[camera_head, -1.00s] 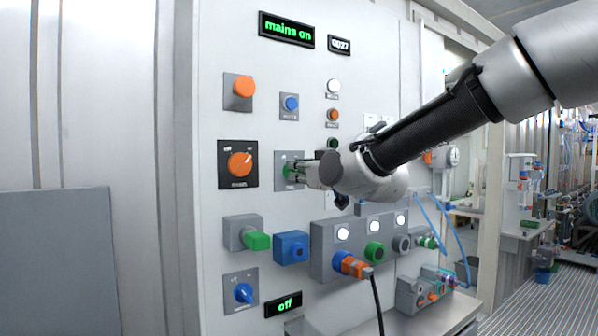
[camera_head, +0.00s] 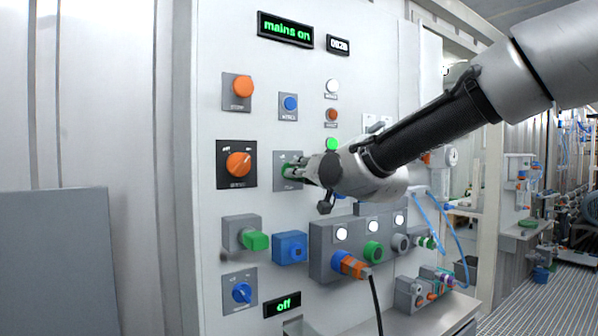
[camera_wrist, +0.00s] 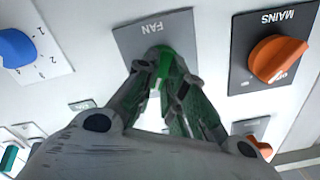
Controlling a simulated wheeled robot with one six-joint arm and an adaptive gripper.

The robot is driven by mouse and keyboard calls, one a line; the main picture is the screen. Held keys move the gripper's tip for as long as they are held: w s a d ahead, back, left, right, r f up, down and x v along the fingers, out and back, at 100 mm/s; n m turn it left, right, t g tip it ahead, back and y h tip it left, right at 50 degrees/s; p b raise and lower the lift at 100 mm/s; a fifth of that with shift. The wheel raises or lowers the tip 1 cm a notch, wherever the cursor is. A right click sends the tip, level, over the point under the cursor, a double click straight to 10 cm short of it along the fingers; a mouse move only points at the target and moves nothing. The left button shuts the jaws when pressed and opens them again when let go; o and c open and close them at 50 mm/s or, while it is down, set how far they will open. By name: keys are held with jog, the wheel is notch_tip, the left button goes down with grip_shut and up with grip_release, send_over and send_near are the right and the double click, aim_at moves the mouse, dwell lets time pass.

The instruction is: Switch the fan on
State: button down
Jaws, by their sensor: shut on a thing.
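The fan switch is a green knob (camera_wrist: 163,55) on a grey plate (camera_wrist: 190,35) marked FAN in the wrist view. In the head view its plate (camera_head: 281,180) sits right of the orange mains knob. My gripper (camera_head: 292,171) reaches it from the right, with its fingertips at the knob. In the wrist view my gripper (camera_wrist: 166,62) is shut on the green knob, one finger on each side. The fingers hide much of the knob, so its exact angle is hard to read. A green lamp (camera_head: 332,144) is lit above my wrist.
The orange mains knob (camera_head: 238,164) is close beside the fan plate. A blue button (camera_head: 290,103) is above it. Displays read "mains on" (camera_head: 285,28) and "off" (camera_head: 282,305).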

dwell(0.4)
jog(key=c, duration=1.5)
grip_release()
jog(key=v, duration=1.2)
